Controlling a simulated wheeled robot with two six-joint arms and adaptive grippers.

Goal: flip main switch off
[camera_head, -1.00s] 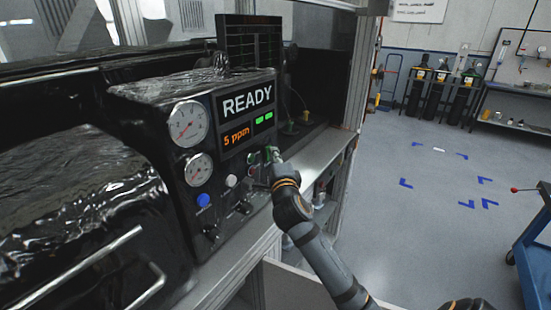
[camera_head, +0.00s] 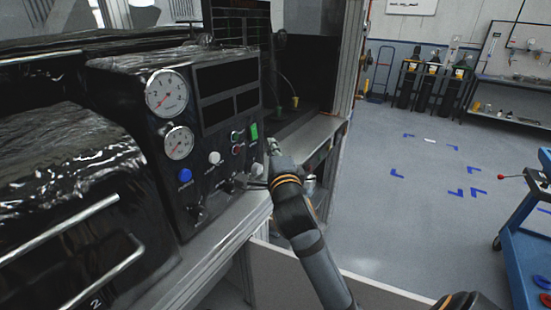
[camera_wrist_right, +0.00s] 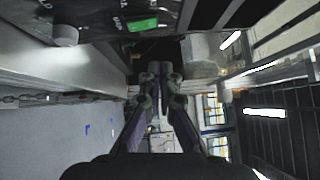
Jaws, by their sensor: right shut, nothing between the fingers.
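The black control panel (camera_head: 210,175) stands at left centre in the head view. A green rectangular switch (camera_head: 254,131) sits at its right edge; a green patch (camera_wrist_right: 143,24) also shows in the right wrist view. I cannot tell from any label whether it is the main switch. The panel's display (camera_head: 226,77) is dark. My right gripper (camera_head: 273,147) is just right of and below the green switch, apart from it as far as I can see. Its fingers (camera_wrist_right: 160,72) are shut and empty. My left gripper is out of view.
Two gauges (camera_head: 167,92), a blue button (camera_head: 185,175), a white knob (camera_head: 215,158) and a red button (camera_head: 236,150) share the panel. A metal ledge (camera_head: 225,235) runs below it. A blue cart (camera_head: 525,250) stands at far right. The floor between is open.

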